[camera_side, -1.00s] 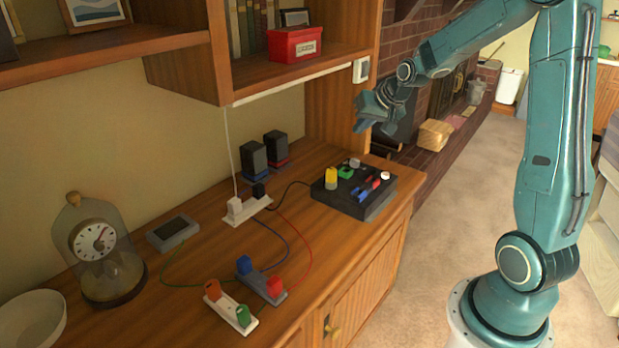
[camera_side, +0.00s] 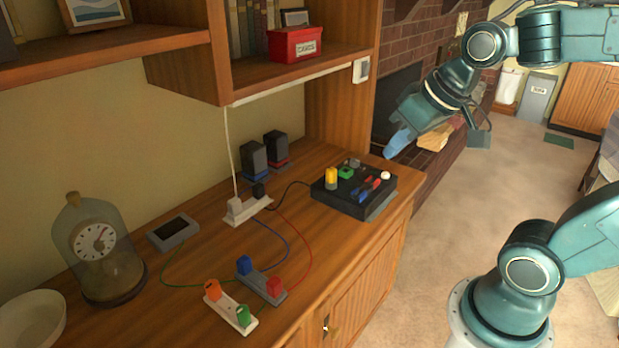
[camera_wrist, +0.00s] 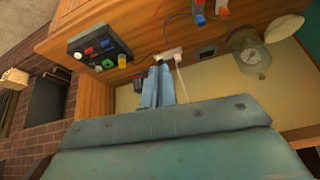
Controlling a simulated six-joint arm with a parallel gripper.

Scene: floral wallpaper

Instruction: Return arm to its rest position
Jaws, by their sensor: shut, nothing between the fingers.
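My gripper (camera_side: 399,142) is in the air in the side view, to the right of the black box's far end and in front of the brick fireplace. Its blue fingers are together with nothing between them, and they point down and to the left. In the wrist view the shut fingers (camera_wrist: 158,88) show at the middle, with the wooden desk behind them. My gripper touches nothing that I can see. My arm is bent, with its upper links stretching to the right edge of the side view.
A black box with coloured parts (camera_side: 352,206) sits at the desk's right end. Power strips (camera_side: 247,210), plugs, cables, a domed clock (camera_side: 97,243) and two dark speakers stand on the desk (camera_side: 200,270). A shelf (camera_side: 290,72) overhangs it. The carpet (camera_side: 470,210) is open floor.

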